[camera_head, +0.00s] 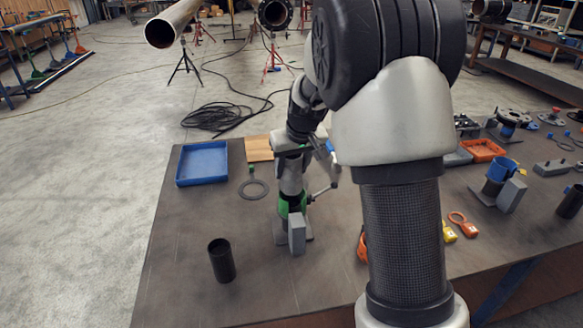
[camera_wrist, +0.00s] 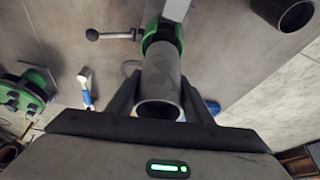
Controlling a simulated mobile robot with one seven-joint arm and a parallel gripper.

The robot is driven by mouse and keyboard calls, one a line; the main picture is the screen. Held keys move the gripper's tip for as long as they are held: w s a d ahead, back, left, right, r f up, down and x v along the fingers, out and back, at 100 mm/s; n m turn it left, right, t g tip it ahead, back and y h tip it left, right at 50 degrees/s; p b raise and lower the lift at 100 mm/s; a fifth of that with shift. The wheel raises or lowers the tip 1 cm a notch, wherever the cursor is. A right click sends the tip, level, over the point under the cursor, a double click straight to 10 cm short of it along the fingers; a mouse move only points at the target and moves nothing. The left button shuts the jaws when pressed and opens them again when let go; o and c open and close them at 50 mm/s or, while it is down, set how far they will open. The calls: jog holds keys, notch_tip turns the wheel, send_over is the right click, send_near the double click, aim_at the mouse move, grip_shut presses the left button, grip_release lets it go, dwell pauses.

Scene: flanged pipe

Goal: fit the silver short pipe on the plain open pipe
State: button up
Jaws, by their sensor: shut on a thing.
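The silver short pipe (camera_head: 291,180) stands upright between the fingers of my gripper (camera_wrist: 160,88); it also shows in the wrist view (camera_wrist: 161,78), its open end towards the camera. My gripper is shut on it from above. The pipe's lower end is at a green clamp (camera_head: 291,204) with a bar handle; how deep it sits is hidden. A large plain open pipe (camera_head: 172,22) rests on a stand at the back left, open end facing the camera. It is far from my gripper.
A dark upright tube (camera_head: 221,261) stands at the table's front left; a blue tray (camera_head: 203,163) and a flat ring (camera_head: 253,189) lie behind it. A second large pipe (camera_head: 274,12) is at the back. Black cable (camera_head: 215,117) lies coiled on the floor. Parts crowd the table's right.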

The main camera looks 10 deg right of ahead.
aim_at(291, 180)
jog(key=shift+f+b, duration=1.35)
jog(key=shift+f, duration=0.25)
jog(key=shift+f, duration=0.25)
jog(key=shift+f+b, duration=0.25)
jog(key=shift+b, duration=0.15)
jog(key=o, duration=1.4)
